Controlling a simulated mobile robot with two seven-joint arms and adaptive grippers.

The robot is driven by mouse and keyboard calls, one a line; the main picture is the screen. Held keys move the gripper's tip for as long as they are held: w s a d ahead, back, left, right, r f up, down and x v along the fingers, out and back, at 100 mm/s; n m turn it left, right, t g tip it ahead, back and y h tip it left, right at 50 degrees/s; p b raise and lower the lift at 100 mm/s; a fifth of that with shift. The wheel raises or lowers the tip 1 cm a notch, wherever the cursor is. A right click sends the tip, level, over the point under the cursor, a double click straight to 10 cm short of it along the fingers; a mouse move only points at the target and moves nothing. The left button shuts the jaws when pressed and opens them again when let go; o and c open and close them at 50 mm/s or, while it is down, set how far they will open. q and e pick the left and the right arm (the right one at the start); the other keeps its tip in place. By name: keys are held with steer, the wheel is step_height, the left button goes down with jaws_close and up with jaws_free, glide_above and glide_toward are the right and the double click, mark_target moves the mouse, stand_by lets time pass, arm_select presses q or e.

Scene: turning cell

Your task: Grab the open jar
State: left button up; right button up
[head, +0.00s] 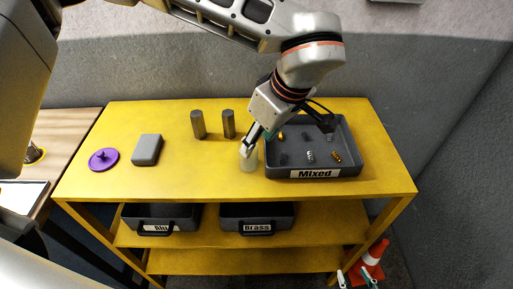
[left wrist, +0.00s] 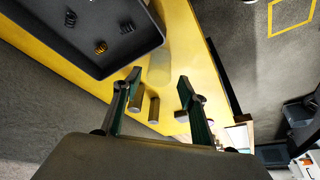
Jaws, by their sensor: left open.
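The open jar (head: 249,161) is a pale, see-through cylinder standing on the yellow bench, just left of the Mixed tray. In the left wrist view the jar (left wrist: 160,68) shows faintly between and beyond the fingertips. My left gripper (head: 250,140) is at the jar's top, pointing down at it. Its fingers (left wrist: 159,80) are apart, one on each side of the jar in the picture; I cannot tell whether they touch it. My right gripper (head: 356,274) shows only its parted fingertips at the bottom right, away from the bench. A purple lid-like disc (head: 103,160) lies at the bench's left.
The dark Mixed tray (head: 352,150) with several small springs and parts is right of the jar. Two grey cylinders (head: 198,125) (head: 228,124) stand behind left. A grey block (head: 147,150) lies further left. Alu (head: 160,213) and Brass (head: 257,214) bins sit below. An orange cone (head: 374,255) stands right.

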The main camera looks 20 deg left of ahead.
arm_select(q)
steer(key=x, duration=0.5)
steer(key=p+x, duration=0.1)
steer(key=x, duration=0.1)
steer(key=shift+w+a+f, duration=0.15)
steer(key=shift+w+a, duration=0.1)
steer(key=shift+a, duration=0.25)
steer(key=c, duration=0.8)
